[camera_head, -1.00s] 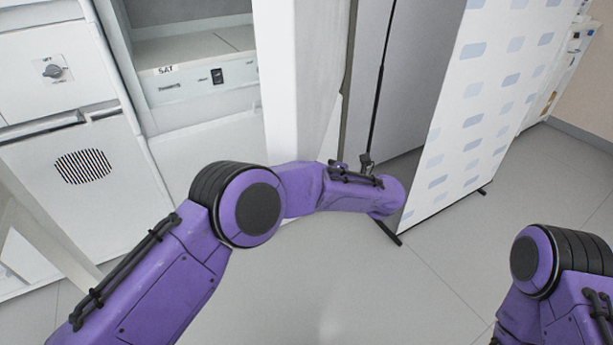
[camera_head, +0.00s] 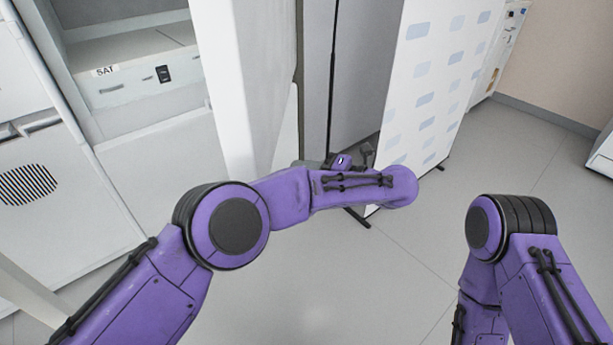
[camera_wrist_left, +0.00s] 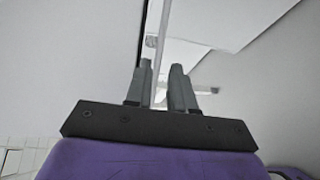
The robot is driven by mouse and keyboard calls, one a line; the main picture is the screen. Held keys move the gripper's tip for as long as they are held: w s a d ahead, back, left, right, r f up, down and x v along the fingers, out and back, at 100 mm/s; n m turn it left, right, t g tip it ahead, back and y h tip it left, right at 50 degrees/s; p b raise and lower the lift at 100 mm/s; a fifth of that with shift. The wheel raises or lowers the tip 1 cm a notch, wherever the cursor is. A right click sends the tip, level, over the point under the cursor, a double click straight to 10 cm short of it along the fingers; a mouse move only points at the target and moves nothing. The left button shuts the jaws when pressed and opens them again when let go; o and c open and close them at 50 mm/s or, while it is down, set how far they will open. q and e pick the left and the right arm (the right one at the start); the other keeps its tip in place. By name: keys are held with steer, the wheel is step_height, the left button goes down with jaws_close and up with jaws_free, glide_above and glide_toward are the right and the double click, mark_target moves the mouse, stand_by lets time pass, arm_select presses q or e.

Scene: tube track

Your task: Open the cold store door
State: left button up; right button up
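A tall white panel (camera_head: 228,90), which may be the cold store door, stands upright left of centre in the head view. My left forearm crosses in front of its lower end, and the left gripper is mostly hidden there behind my arm. In the left wrist view my left gripper (camera_wrist_left: 162,82) has two grey fingers a little apart, with nothing visibly held between them. Beyond the fingertips are pale surfaces and a light grey bar (camera_wrist_left: 205,90); I cannot tell whether it is a handle. My right arm is at the lower right and its gripper is out of view.
A white unit labelled SAT (camera_head: 130,75) and a vented white cabinet (camera_head: 28,185) stand at the left. A patterned white screen (camera_head: 425,75) on feet stands beyond my left forearm. Grey floor (camera_head: 510,150) is clear to the right, with a white box (camera_head: 603,158) at the edge.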

arm_select(q)
steer(key=shift+s+d, duration=0.15)
steer(key=shift+d, duration=0.2)
steer(key=shift+r, duration=0.1)
steer(key=shift+c, duration=0.3)
